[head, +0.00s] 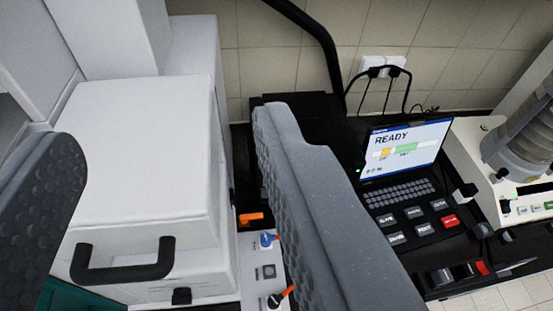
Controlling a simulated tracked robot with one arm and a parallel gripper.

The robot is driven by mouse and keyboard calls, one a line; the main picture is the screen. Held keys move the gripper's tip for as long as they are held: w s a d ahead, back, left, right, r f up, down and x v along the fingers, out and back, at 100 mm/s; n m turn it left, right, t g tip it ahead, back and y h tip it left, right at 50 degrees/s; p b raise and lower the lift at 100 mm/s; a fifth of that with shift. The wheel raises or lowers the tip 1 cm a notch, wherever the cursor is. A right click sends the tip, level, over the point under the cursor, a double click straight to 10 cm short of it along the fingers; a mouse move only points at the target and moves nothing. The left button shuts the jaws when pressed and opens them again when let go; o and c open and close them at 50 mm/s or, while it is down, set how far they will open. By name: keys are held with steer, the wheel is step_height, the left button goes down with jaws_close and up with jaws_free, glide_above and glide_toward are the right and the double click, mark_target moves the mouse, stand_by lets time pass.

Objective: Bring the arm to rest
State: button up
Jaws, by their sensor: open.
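My gripper (170,155) shows as two grey textured fingers, one at the left edge and one in the middle of the head view. The fingers stand wide apart with nothing held between them. Behind the gap is a white box-shaped machine (140,150) with a black bar handle (122,262) at its lower front. The right finger hides part of the dark equipment behind it. How near the fingers are to the white machine cannot be told.
A black instrument has a screen (405,147) reading READY and a keypad with a red key (450,221). Right of it stands a white device with a ribbed cylinder (525,140). Wall sockets (384,66) hold black cables.

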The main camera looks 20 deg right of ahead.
steer(key=shift+f, duration=0.1)
step_height(320, 180, down, 12)
steer(key=b, duration=1.2)
